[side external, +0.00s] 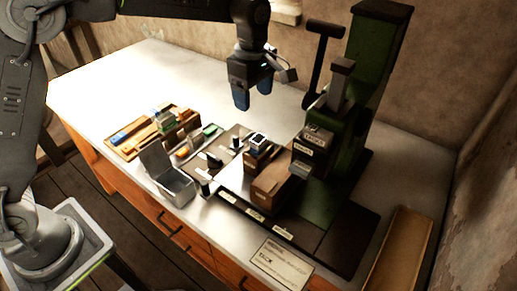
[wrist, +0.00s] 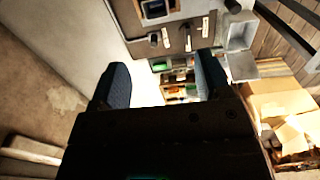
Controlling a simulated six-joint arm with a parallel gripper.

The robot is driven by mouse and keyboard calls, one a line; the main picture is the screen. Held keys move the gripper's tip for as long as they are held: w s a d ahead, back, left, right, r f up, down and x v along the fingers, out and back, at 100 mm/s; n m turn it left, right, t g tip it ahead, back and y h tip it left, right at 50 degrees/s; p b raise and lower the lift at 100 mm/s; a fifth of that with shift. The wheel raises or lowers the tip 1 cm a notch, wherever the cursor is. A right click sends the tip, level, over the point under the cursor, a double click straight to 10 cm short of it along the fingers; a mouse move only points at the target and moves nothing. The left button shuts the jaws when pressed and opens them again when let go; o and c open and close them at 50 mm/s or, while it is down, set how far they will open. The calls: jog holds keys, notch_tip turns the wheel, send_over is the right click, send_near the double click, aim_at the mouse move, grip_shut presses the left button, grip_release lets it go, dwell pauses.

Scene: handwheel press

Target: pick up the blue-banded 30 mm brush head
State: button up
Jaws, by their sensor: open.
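My gripper (side external: 253,92) is open and empty, with its blue fingers pointing down, high above the bench and left of the green press. In the wrist view its two fingers (wrist: 162,64) are spread apart with nothing between them. A small blue-and-white topped piece (side external: 258,139) sits on a brown block below the gripper; a blue-faced square (wrist: 155,8) shows at the top of the wrist view. I cannot tell whether either is the blue-banded brush head. Small dark upright pieces (side external: 205,187) stand near the tin; their bands are too small to read.
The green press (side external: 377,60) with its dark lever (side external: 320,60) stands close at the right. An open metal tin (side external: 174,186), a wooden tray (side external: 125,150) and a brown box (side external: 271,184) crowd the bench middle. The back left of the bench (side external: 125,75) is clear.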

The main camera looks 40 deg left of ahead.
aim_at(257, 140)
jog(key=f, duration=1.4)
jog(key=shift+w+d+f, duration=0.2)
jog(key=shift+w+d, duration=0.1)
jog(key=shift+c, duration=0.4)
jog(key=c, duration=0.9)
jog(key=shift+c, duration=0.2)
jog(key=shift+r, duration=0.1)
